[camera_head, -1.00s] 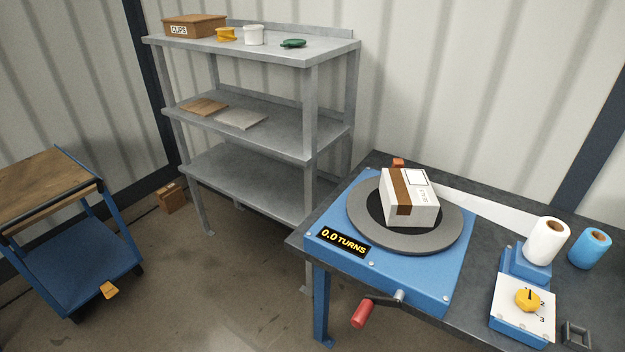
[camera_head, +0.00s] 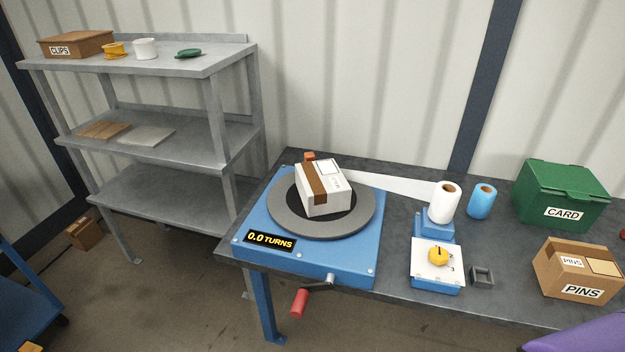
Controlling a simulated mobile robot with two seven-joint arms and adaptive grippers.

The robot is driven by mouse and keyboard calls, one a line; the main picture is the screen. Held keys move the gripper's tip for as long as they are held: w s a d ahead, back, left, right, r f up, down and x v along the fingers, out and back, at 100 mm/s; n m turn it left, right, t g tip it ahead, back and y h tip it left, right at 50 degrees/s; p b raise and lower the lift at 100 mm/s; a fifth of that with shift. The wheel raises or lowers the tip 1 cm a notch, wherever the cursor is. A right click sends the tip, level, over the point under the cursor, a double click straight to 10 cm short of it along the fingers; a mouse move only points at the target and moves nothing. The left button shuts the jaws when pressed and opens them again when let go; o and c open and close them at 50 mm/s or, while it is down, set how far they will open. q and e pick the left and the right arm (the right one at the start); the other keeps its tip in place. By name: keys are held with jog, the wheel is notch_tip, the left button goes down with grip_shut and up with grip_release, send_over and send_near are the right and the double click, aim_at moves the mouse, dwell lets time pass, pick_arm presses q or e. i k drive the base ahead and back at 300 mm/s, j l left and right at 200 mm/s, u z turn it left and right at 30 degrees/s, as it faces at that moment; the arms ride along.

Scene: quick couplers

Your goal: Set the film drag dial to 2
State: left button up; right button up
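The film drag dial (camera_head: 438,256) is a yellow knob with a dark pointer mark, on a white plate (camera_head: 424,273) atop a blue base on the dark workbench. Its pointer looks aimed toward the back of the bench. The plate's numbers are too small to read surely. A white film roll (camera_head: 444,202) stands upright on a blue block just behind the dial. Neither of my grippers shows in the head view.
Left of the dial is a blue turntable (camera_head: 374,245) with a boxed parcel (camera_head: 327,190), a red-handled crank (camera_head: 299,303) and a "0.0 TURNS" display. A blue roll (camera_head: 482,201), green CARD bin (camera_head: 561,196) and PINS box (camera_head: 578,272) stand right. A grey shelf (camera_head: 165,190) is left.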

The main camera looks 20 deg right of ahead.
aim_at(439, 256)
jog(key=z, duration=1.45)
